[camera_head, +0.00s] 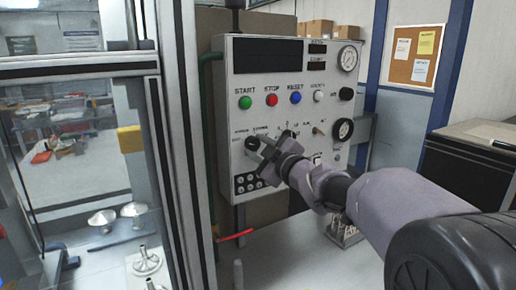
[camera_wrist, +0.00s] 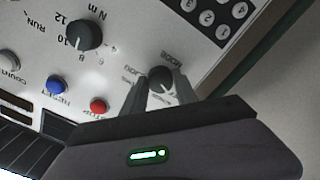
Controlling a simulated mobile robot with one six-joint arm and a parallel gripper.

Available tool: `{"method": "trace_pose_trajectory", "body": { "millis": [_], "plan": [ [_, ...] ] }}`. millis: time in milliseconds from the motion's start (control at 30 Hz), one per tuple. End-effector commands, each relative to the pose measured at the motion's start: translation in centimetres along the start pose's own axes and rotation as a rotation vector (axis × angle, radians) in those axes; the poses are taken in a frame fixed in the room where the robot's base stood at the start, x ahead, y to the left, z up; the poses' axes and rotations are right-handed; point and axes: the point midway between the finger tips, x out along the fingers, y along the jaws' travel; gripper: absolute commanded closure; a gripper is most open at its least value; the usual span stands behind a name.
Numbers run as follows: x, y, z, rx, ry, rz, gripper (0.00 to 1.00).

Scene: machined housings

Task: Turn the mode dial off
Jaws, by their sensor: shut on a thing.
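The mode dial (camera_wrist: 160,78) is a small black round knob with the word MODE beside it, on the light grey control panel (camera_head: 285,105). In the wrist view my gripper (camera_wrist: 160,92) has one finger on each side of the dial and is shut on it. In the head view the dial (camera_head: 251,145) is dark and partly covered by my gripper (camera_head: 259,148), which reaches in from the right. The small labels around the dial are too blurred to read surely, and I cannot tell which setting it points at.
A larger black N m dial (camera_wrist: 84,35) is close by. The green start (camera_head: 246,102), red stop (camera_head: 272,100) and blue reset (camera_head: 295,97) buttons sit above. A keypad (camera_head: 246,183) is below. A glass-sided metal frame (camera_head: 178,130) stands left of the panel.

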Motion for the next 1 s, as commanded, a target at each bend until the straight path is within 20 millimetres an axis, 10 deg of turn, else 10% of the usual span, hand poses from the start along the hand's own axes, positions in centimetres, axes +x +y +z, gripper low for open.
{"method": "trace_pose_trajectory", "body": {
  "millis": [133,533,1000],
  "plan": [
    [0.0,0.0,0.0,-0.001,0.000,0.000,0.43],
    [-0.9,0.1,0.0,0.001,-0.001,0.001,0.43],
    [-14.8,0.2,-0.1,0.000,-0.002,0.003,0.43]
  ]
}}
